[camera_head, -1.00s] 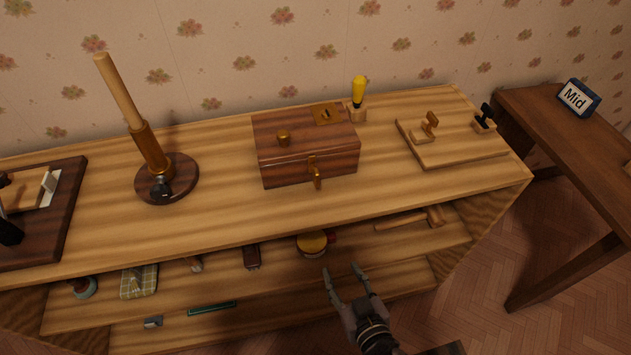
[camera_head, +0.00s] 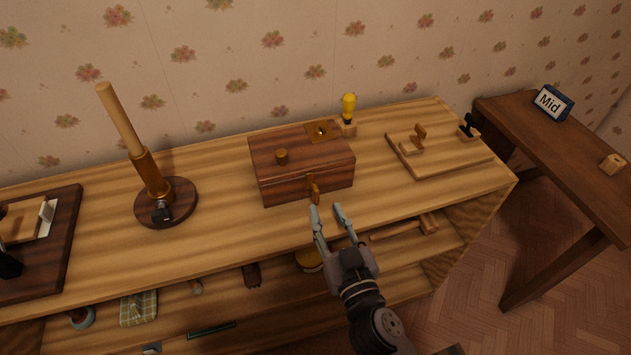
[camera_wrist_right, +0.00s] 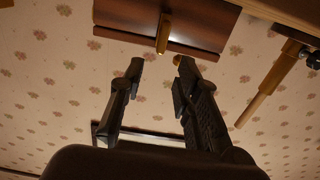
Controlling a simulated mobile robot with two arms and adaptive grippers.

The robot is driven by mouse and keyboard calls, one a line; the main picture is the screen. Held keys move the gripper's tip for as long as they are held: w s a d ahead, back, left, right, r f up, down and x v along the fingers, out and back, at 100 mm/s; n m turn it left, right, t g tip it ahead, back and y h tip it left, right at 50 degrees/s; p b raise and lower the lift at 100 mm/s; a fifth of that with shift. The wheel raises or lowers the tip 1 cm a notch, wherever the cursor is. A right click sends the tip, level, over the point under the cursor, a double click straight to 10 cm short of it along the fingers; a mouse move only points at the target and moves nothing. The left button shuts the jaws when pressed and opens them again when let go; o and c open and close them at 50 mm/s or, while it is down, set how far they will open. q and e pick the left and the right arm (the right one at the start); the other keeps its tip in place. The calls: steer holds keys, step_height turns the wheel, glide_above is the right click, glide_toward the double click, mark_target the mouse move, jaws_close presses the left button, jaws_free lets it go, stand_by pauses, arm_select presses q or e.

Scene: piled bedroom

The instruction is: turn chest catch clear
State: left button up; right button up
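The chest (camera_head: 300,166) is a dark reddish wooden box with a closed lid, standing on the bench top. Its catch (camera_head: 314,189) is a small brass-coloured bar on the front face, roughly upright. My right gripper (camera_head: 328,209) is open and empty, with its fingertips just in front of and below the catch. In the right wrist view the catch (camera_wrist_right: 164,33) lies beyond the gap between the open fingers (camera_wrist_right: 160,68), on the chest (camera_wrist_right: 120,14); it appears apart from them. My left gripper is not in view.
A wooden post on a round base (camera_head: 166,203) stands left of the chest. A yellow-handled tool (camera_head: 348,108) stands behind it, and a board with a wooden fitting (camera_head: 440,160) lies right. The lower shelf holds several small items.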

mark_target(317, 192)
steer(key=p+x, duration=0.1)
steer(key=x, duration=0.7)
steer(key=shift+w+f, duration=0.1)
steer(key=shift+w, duration=0.05)
jaws_close()
